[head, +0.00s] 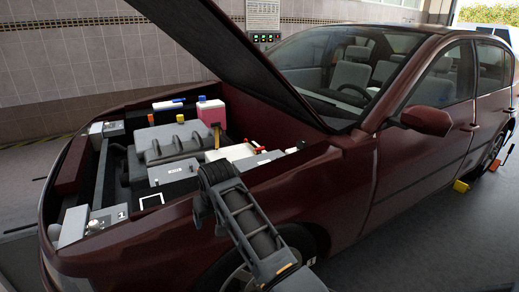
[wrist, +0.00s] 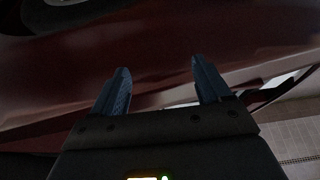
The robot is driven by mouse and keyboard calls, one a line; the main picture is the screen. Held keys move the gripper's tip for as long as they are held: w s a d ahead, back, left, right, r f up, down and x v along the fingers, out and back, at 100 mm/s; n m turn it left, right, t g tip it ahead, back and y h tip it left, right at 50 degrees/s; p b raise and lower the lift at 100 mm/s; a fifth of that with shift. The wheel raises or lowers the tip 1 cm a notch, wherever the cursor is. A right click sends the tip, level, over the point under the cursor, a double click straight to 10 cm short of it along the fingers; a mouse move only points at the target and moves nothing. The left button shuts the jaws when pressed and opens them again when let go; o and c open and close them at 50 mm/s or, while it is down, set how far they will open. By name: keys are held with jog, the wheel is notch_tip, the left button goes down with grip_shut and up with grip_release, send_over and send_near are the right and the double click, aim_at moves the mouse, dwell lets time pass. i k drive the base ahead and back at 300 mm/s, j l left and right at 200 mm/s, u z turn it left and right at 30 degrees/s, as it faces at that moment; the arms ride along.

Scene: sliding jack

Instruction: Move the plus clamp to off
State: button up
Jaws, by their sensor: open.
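A small red part (head: 257,145), which may be the plus clamp, shows in the head view on or beside a pale box in the right rear of the engine bay. It is too small to tell its position. My gripper (wrist: 160,68) shows in the wrist view with two blue fingers spread apart and nothing between them. Dark red car bodywork (wrist: 150,90) lies beyond the fingers there. In the head view my arm reaches up to the near fender, left of and nearer than the red part. The fingers cannot be made out in that view. No clamp shows in the wrist view.
The dark red car (head: 360,185) has its hood (head: 235,60) raised over the bay. A grey engine cover (head: 170,143), a pink-and-white bottle (head: 211,112) and several boxes fill the bay. Floor is free at lower right.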

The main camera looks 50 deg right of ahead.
aim_at(260, 149)
jog(key=i+l, duration=0.15)
jog(key=l, duration=0.25)
jog(key=i+l, duration=0.1)
jog(key=l, duration=0.3)
jog(key=i+l, duration=0.15)
jog(key=l, duration=0.25)
jog(key=i+l, duration=0.1)
jog(key=l, duration=0.3)
jog(key=i+l, duration=0.15)
jog(key=l, duration=0.25)
jog(key=i+l, duration=0.15)
jog(key=l, duration=0.25)
